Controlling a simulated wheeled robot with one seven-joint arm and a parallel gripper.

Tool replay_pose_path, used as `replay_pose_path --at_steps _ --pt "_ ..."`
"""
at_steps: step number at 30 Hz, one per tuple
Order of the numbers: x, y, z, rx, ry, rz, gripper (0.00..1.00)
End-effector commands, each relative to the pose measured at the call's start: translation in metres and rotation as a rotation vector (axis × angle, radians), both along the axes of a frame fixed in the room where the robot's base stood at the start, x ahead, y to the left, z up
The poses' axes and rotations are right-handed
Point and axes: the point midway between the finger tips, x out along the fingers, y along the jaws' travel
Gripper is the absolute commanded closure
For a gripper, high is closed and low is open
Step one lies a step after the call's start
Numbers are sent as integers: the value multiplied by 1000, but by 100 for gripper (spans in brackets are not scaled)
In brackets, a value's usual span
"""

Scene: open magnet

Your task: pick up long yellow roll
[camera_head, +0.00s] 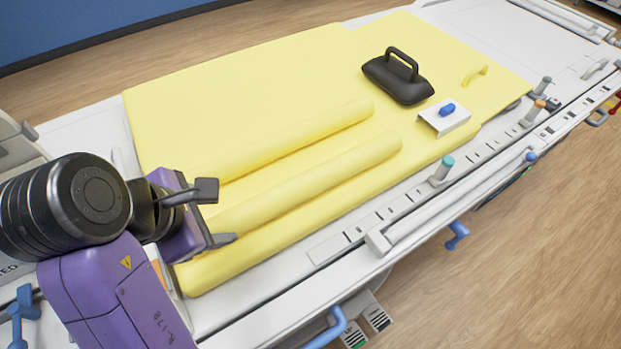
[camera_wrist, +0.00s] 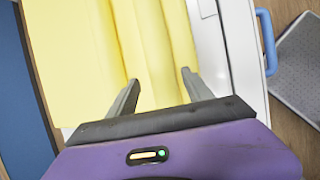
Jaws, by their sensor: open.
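Two long yellow rolls lie side by side on a yellow mat (camera_head: 240,95). The far roll (camera_head: 285,140) and the near roll (camera_head: 315,178) run from lower left to upper right in the head view. My gripper (camera_head: 222,215) is open and empty at the left ends of the rolls, with its fingers apart. In the wrist view, my gripper (camera_wrist: 157,85) has a finger on each side of a long yellow roll (camera_wrist: 160,50) that runs away between them. I cannot tell whether the fingers touch it or how high they are above it.
A white table rail with pegs (camera_head: 440,168) runs along the near edge. A grey plate (camera_wrist: 300,65) shows at right in the wrist view.

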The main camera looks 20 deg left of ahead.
Motion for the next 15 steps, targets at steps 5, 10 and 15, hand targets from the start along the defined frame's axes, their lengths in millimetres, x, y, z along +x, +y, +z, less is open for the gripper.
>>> replay_pose_path --at_steps 5,10,15 --pt "9 -2 -18 -6 -1 6 41" --pt "16 -2 -30 -3 0 7 41" --pt "26 -3 -53 -3 0 7 41"
